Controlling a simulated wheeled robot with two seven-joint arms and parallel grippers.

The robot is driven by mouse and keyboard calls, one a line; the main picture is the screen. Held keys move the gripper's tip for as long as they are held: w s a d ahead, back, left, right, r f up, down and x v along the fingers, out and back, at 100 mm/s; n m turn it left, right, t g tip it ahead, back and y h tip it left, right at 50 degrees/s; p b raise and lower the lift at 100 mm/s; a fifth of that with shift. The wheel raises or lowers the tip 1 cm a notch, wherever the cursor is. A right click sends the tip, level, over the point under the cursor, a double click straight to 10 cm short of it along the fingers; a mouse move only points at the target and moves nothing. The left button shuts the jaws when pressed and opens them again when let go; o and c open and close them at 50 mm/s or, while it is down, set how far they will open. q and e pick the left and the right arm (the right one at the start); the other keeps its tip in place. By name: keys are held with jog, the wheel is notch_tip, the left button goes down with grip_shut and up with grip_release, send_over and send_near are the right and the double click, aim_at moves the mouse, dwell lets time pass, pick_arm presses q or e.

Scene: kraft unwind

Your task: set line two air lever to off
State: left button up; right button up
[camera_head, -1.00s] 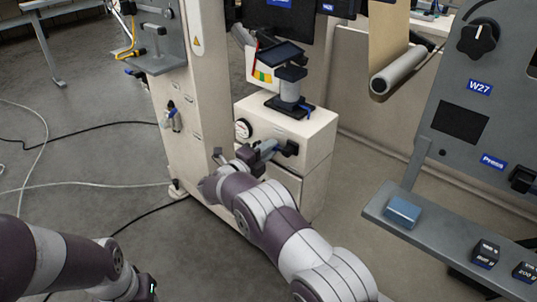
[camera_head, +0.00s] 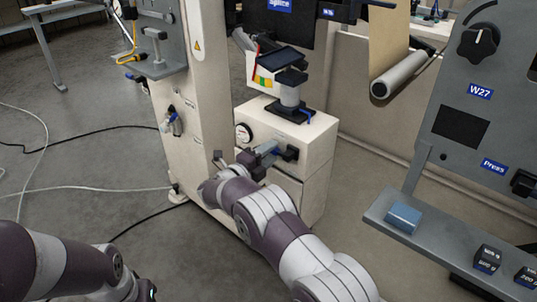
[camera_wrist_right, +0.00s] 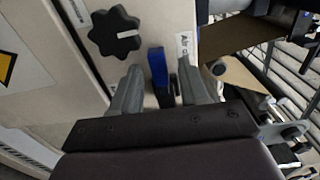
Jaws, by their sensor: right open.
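A blue lever handle (camera_wrist_right: 158,68) stands on the pale machine face in the right wrist view, beside a white label (camera_wrist_right: 184,46) that starts with "Air". My right gripper (camera_wrist_right: 160,92) is open, with one grey finger on each side of the handle. I cannot tell whether either finger touches it. In the head view my right gripper (camera_head: 267,150) is at the front of the cream cabinet (camera_head: 312,138), and the lever is largely hidden there. Of my left arm only the forearm and wrist show at the lower left.
A black knob (camera_wrist_right: 115,32) is close to the left finger in the wrist view. A grey panel (camera_head: 450,165) with a shelf holding a blue block (camera_head: 403,217) stands at right. Hoses and cables cross the floor at left.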

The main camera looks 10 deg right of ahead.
jog(key=p+v, duration=0.3)
jog(key=v, duration=0.9)
jog(key=shift+s+a+p, duration=0.25)
jog(key=shift+s+p, duration=0.05)
jog(key=shift+p, duration=0.05)
